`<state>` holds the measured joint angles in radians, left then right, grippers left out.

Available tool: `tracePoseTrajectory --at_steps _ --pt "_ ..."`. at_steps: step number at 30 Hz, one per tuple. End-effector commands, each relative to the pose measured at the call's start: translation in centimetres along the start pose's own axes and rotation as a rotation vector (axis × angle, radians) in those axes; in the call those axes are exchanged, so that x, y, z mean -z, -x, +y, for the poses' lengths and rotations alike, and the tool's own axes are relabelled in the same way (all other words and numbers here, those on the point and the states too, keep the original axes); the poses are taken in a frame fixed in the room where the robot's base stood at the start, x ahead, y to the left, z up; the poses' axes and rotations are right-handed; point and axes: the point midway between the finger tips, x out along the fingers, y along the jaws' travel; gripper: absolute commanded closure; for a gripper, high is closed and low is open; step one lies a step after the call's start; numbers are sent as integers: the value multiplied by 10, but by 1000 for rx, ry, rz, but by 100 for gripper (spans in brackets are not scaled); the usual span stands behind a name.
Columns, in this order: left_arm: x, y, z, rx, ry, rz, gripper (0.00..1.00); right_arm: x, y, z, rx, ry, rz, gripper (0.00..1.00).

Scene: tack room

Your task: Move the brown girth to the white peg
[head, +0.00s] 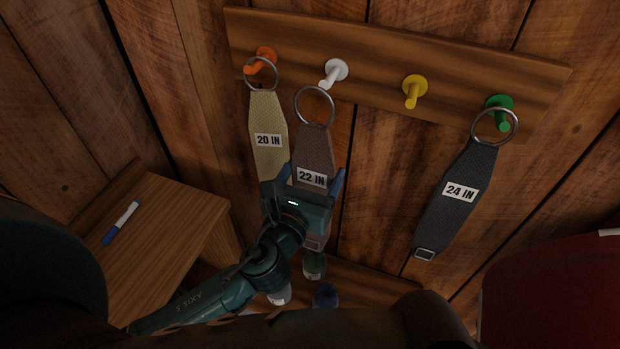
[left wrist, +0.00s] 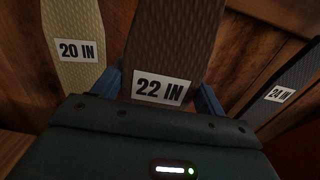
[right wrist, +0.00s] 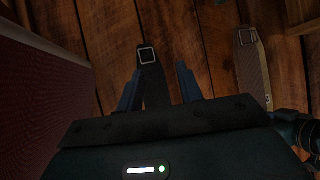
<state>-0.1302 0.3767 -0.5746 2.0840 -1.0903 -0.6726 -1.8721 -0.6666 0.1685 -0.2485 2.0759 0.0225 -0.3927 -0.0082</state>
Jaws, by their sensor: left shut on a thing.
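The brown girth (head: 313,145), labelled 22 IN, is upright with its metal ring (head: 315,105) at the top. My left gripper (head: 311,178) is shut on it around the label, and the left wrist view shows the girth (left wrist: 175,45) between the fingers. The white peg (head: 335,72) is on the wall board, bare, just above and right of the ring. The ring's top edge appears close to the peg tip; the depth gap cannot be told. My right gripper (right wrist: 158,88) is open, with the black girth (right wrist: 153,85) showing between its fingers, apparently beyond them.
A tan girth (head: 268,130) hangs from the orange peg (head: 262,58), close left of the brown one. The black girth (head: 460,190) hangs from the green peg (head: 499,108). The yellow peg (head: 414,88) is bare. A wooden table (head: 175,225) holds a marker (head: 121,222).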

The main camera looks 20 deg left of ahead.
Motion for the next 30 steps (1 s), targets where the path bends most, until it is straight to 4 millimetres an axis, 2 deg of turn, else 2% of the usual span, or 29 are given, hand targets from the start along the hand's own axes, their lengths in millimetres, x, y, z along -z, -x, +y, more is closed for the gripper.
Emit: tracePoseTrajectory --at_steps 19,30 --pt "2 -40 0 0 0 -4 60 2 -2 -2 8 4 22 64" --pt "3 -62 0 0 1 -4 60 -3 -4 -4 17 10 23 64"
